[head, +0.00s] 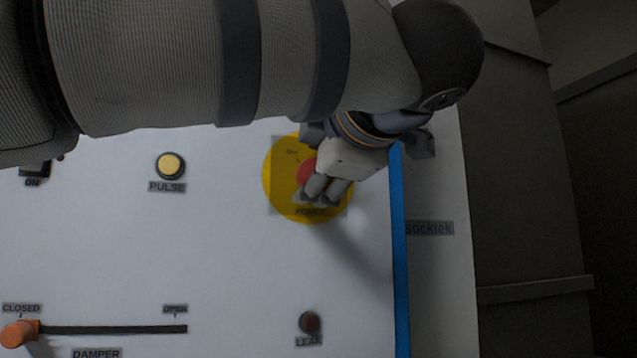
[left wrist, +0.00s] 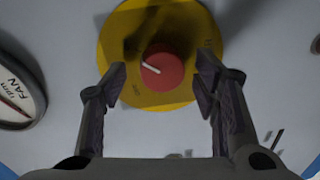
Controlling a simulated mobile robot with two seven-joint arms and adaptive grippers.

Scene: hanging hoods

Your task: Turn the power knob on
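The red power knob (head: 305,172) sits on a yellow disc (head: 275,180) with a "POWER" label, on the white panel's right side. My left gripper (head: 317,193) is in front of it and hides part of the knob. In the left wrist view the knob (left wrist: 165,74) shows a white pointer line slanting to the upper left. The left gripper (left wrist: 161,66) is open there, one finger on each side of the knob, with gaps visible between fingers and knob. Whether the fingertips reach the knob's depth is unclear. My right gripper is not in view.
The panel has a yellow PULSE button (head: 170,165), an orange damper slider (head: 18,334) at the CLOSED end, and a dark red LEAK lamp (head: 309,322). A blue strip (head: 401,270) runs along the right. A FAN gauge (left wrist: 14,85) is left in the wrist view.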

